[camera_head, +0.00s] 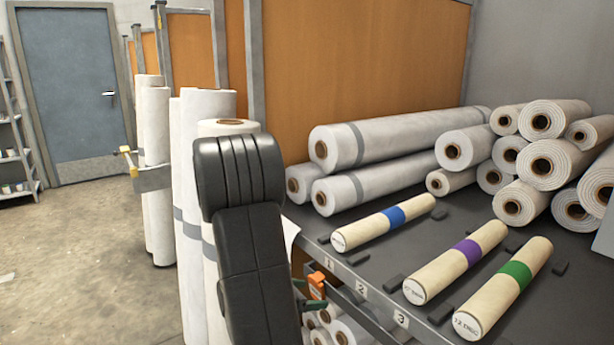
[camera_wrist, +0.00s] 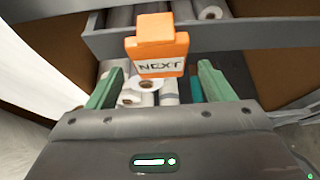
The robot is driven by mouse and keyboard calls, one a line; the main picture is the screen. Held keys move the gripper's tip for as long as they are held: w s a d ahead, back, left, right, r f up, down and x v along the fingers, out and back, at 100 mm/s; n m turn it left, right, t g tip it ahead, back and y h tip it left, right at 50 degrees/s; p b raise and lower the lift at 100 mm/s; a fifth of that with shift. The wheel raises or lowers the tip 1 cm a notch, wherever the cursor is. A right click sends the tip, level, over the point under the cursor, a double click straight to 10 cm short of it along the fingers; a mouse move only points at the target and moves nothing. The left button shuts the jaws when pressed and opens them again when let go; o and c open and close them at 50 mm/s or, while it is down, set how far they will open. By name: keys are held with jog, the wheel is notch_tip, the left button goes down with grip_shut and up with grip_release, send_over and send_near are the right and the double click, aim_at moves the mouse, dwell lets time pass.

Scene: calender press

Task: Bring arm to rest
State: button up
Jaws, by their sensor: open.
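My gripper (camera_wrist: 161,68) has two green fingers, spread apart with nothing held between them. In the head view my gripper (camera_head: 306,293) is partly hidden behind my black arm, low by the front of the shelf. An orange tag (camera_wrist: 157,46) marked "NEXT" stands just beyond the fingertips, near a grey rail (camera_wrist: 200,38). The tag also shows in the head view (camera_head: 317,284). I cannot tell whether a finger touches it.
A dark shelf (camera_head: 385,265) holds cream rolls banded blue (camera_head: 394,216), purple (camera_head: 466,251) and green (camera_head: 514,270). White rolls (camera_head: 400,135) are stacked behind. Tall white rolls (camera_head: 187,190) stand close left of my arm. Open floor (camera_head: 75,250) lies farther left.

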jog(key=shift+s+a+r+p, duration=0.1)
jog(key=shift+a+r+p, duration=0.1)
jog(key=shift+r+p, duration=0.3)
jog(key=shift+s+a+r+p, duration=0.1)
jog(key=shift+a+r+p, duration=0.15)
jog(key=shift+r, duration=0.45)
jog(key=s+a, duration=0.4)
jog(key=a, duration=0.2)
jog(key=s+d+f+m+g+h+p, duration=0.1)
jog(key=s+d+f+m+g+h, duration=0.1)
jog(key=s+d+m+g, duration=0.3)
jog(key=shift+s+f+m+g+h, duration=0.3)
jog(key=shift+s+f+m, duration=0.1)
jog(key=shift+f, duration=0.2)
